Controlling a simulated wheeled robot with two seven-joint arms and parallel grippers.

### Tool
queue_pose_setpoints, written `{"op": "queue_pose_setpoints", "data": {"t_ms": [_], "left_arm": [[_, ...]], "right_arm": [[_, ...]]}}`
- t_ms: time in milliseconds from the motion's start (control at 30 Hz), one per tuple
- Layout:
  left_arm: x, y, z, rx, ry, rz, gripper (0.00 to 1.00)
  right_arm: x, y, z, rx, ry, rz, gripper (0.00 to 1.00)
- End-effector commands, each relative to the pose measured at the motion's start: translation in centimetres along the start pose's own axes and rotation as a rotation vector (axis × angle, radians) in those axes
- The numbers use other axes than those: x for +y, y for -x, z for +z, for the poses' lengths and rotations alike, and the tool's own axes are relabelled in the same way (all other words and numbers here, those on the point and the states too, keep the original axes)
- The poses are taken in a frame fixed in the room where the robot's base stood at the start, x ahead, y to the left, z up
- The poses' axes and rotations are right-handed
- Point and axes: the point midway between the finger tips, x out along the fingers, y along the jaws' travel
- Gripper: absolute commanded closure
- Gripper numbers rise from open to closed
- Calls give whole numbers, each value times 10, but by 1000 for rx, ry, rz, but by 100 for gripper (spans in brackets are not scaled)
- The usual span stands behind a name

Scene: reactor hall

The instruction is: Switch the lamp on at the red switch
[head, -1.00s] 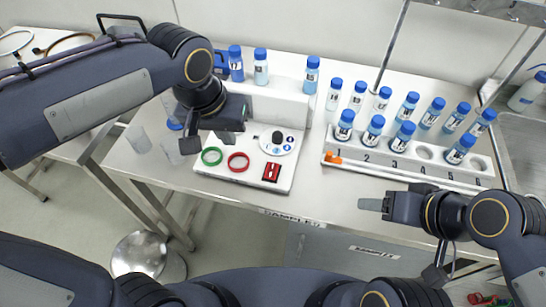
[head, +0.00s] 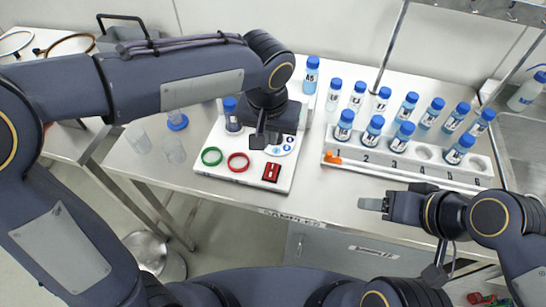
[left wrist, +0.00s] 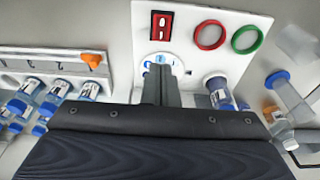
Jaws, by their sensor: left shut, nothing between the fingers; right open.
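The red switch (head: 271,172) sits at the front right of a white panel (head: 225,172), beside a red ring (head: 238,162) and a green ring (head: 212,156). In the left wrist view the red switch (left wrist: 161,25) is at the top, beyond the fingertips. My left gripper (head: 259,142) is shut and empty. It is over the panel, behind the switch and partly covering a round dial (head: 285,146). The fingertips (left wrist: 162,68) appear apart from the switch. My right gripper (head: 372,204) is open and empty at the table's front edge. I cannot identify the lamp.
A numbered rack (head: 405,170) with blue-capped vials stands right of the panel, with several more vials behind it. A vial (head: 232,117) stands close to my left gripper.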

Motion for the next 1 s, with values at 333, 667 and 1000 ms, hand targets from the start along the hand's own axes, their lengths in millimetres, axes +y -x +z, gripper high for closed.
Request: {"op": "queue_pose_setpoints", "data": {"t_ms": [333,667,1000], "left_arm": [[-1,-75,1,-6,0,-3,100],[0,-112,0,-1,-1,-1,100],[0,-115,0,0,0,0,100]], "right_arm": [[-3,7,-3,0,0,0,41],[-6,12,-6,0,0,0,41],[-6,12,-6,0,0,0,41]]}}
